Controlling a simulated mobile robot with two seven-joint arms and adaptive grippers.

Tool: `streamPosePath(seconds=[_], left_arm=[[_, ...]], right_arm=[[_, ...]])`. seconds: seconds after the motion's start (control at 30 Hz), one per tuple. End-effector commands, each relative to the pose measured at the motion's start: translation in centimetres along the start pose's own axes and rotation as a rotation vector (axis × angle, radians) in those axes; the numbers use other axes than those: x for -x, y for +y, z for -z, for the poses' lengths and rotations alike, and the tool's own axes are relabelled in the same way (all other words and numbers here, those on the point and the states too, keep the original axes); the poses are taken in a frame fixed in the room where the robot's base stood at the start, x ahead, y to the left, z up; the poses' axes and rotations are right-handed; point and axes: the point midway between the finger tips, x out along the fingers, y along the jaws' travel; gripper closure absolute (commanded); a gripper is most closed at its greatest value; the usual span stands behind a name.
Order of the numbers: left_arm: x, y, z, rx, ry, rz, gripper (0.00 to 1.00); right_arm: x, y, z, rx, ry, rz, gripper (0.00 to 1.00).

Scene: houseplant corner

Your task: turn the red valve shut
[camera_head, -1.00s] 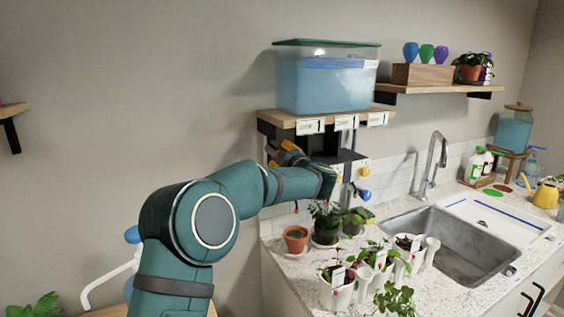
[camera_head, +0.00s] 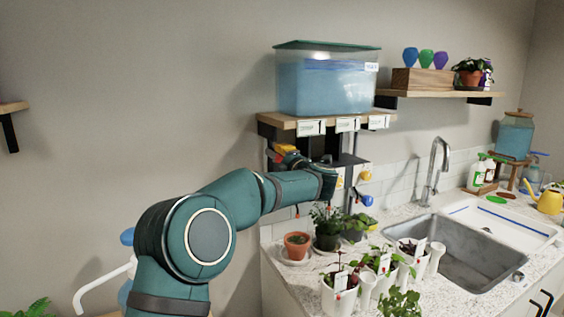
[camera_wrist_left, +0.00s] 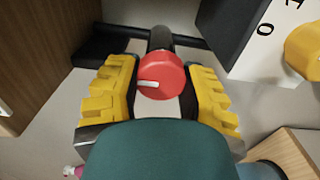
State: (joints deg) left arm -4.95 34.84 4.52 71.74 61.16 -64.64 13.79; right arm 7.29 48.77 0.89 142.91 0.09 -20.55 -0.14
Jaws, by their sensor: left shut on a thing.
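The red valve (camera_wrist_left: 162,76) is a round knob with a white mark that points left in the left wrist view. It sits on a dark stem, between the two yellow-padded fingers of my left gripper (camera_wrist_left: 162,95). The gripper is shut on it. In the head view my left gripper (camera_head: 287,155) is under the wooden shelf, at the end of my bent teal arm. My right gripper is not in view.
A blue-filled tank (camera_head: 328,85) stands on the shelf (camera_head: 285,121) above the gripper. A yellow knob (camera_wrist_left: 303,50) and a white label plate (camera_wrist_left: 262,38) are close by on the right. Potted plants (camera_head: 298,245) stand on the counter below, left of the sink (camera_head: 470,255).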

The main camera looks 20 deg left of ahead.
Motion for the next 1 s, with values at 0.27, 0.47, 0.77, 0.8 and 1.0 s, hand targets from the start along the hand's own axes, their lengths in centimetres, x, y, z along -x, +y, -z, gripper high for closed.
streamPosePath(seconds=[0.27,0.47,0.77,0.8,1.0], left_arm=[[-0.1,0.2,0.1,0.015,0.002,-0.004,0.95],[-0.1,0.2,0.1,0.015,0.002,-0.004,0.95],[0.0,0.1,0.1,0.013,0.001,-0.002,0.27],[0.0,0.1,0.1,0.012,0.001,-0.001,0.27],[1.1,0.1,-0.1,0.013,-0.002,0.000,0.27]], right_arm=[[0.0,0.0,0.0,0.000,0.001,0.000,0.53],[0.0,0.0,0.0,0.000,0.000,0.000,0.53],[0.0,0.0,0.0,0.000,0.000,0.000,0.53],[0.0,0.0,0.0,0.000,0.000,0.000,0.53],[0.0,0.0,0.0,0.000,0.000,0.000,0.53]])
